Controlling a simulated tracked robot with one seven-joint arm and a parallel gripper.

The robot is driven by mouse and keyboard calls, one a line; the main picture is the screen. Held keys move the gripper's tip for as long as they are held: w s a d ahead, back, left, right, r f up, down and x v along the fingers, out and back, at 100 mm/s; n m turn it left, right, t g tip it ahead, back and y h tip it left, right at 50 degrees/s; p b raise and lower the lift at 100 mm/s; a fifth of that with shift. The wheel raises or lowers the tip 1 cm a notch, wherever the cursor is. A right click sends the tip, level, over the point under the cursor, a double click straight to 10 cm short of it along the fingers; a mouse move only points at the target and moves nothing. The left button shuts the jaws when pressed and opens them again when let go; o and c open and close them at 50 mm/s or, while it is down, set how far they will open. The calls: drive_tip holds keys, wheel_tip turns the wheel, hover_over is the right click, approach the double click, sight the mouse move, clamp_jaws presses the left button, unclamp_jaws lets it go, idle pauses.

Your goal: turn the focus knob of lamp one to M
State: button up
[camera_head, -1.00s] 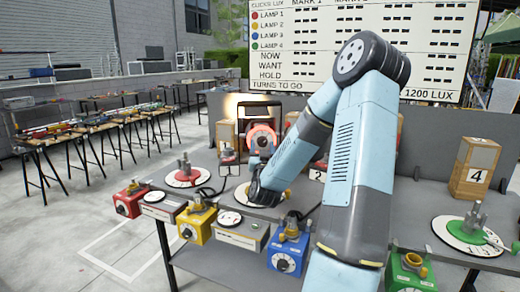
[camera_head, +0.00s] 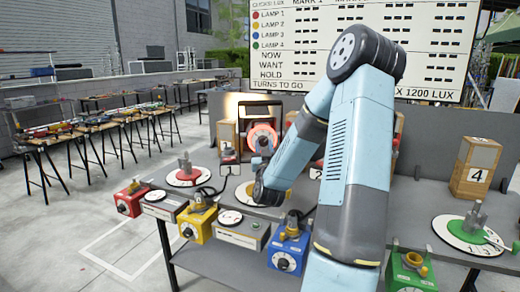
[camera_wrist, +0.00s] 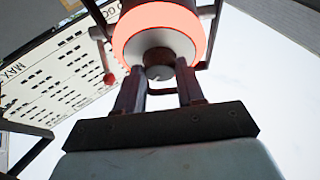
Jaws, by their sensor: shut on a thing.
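A lamp with a glowing orange-red ring (camera_head: 263,137) stands in the middle of the bench in the head view. In the wrist view the glowing lamp ring (camera_wrist: 155,22) fills the top middle. A dark round knob (camera_wrist: 158,58) protrudes from its centre. My gripper (camera_wrist: 160,82) is shut on this knob, with one finger on each side of it. In the head view my arm's dark end reaches down in front of the lamp and bends toward it; the fingers are too small to tell there. I cannot read any letter or mark on the knob.
Red (camera_head: 131,198), yellow (camera_head: 198,222) and blue (camera_head: 288,248) boxes with dials line the bench front; a green box (camera_head: 410,272) sits at right. A wooden block marked 4 (camera_head: 475,167) stands at right. A lux board (camera_head: 440,45) hangs behind my arm.

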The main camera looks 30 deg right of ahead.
drive_tip(key=n+y, duration=0.1)
drive_tip(key=n, duration=0.2)
drive_tip(key=n+t+y, duration=0.1)
drive_tip(key=n+y, duration=0.1)
drive_tip(key=shift+d+r+n, duration=0.15)
drive_tip(key=shift+d+n, duration=0.05)
drive_tip(key=shift+n, duration=0.2)
drive_tip(key=shift+d+n+y, duration=0.1)
drive_tip(key=shift+n+y, duration=0.6)
drive_tip(key=shift+n, duration=0.65)
drive_tip(key=shift+d+n+y, duration=0.1)
drive_tip(key=shift+n+y, duration=0.6)
drive_tip(key=shift+n, duration=0.65)
drive_tip(key=o, duration=1)
drive_tip(key=shift+o, duration=0.2)
